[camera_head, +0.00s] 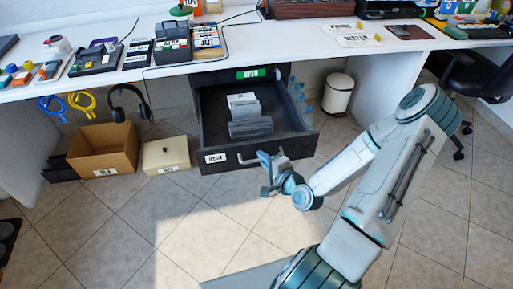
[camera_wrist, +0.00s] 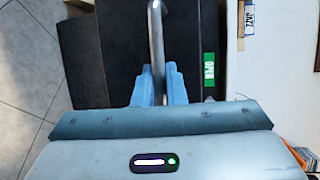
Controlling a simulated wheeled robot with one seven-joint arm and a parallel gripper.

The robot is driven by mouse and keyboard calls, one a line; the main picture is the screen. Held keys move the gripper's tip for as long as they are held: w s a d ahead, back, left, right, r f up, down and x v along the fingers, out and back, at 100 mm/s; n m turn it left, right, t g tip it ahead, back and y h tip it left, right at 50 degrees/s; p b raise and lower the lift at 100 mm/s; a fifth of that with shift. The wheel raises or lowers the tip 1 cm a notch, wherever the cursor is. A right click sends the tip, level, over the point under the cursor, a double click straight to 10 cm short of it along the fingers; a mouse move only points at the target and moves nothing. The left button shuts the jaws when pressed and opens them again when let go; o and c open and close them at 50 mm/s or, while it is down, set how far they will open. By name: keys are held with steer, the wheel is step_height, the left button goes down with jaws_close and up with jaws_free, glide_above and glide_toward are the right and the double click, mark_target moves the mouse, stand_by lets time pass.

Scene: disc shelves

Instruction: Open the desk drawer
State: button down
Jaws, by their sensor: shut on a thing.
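The dark desk drawer (camera_head: 221,130) is pulled well out from the white desk in the head view. Stacks of pale and grey papers or cards (camera_head: 250,127) lie inside it. Its curved metal handle (camera_head: 250,160) is on the drawer front, and it also shows in the wrist view (camera_wrist: 156,45). My gripper (camera_head: 268,163) is at the right part of the handle. In the wrist view the two blue fingers of my gripper (camera_wrist: 159,85) are shut on the handle bar, one on each side. The drawer front (camera_wrist: 90,60) fills the area behind the fingers.
A cardboard box (camera_head: 103,148) and a cream box (camera_head: 166,155) stand on the floor left of the drawer. A white bin (camera_head: 338,93) stands to the right under the desk. The desk top (camera_head: 285,42) holds many items. The tiled floor in front is clear.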

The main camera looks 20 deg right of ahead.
steer(key=shift+s, duration=0.25)
steer(key=c, duration=1.8)
jaws_free()
steer(key=shift+p+v, duration=3.4)
steer(key=shift+v, duration=0.35)
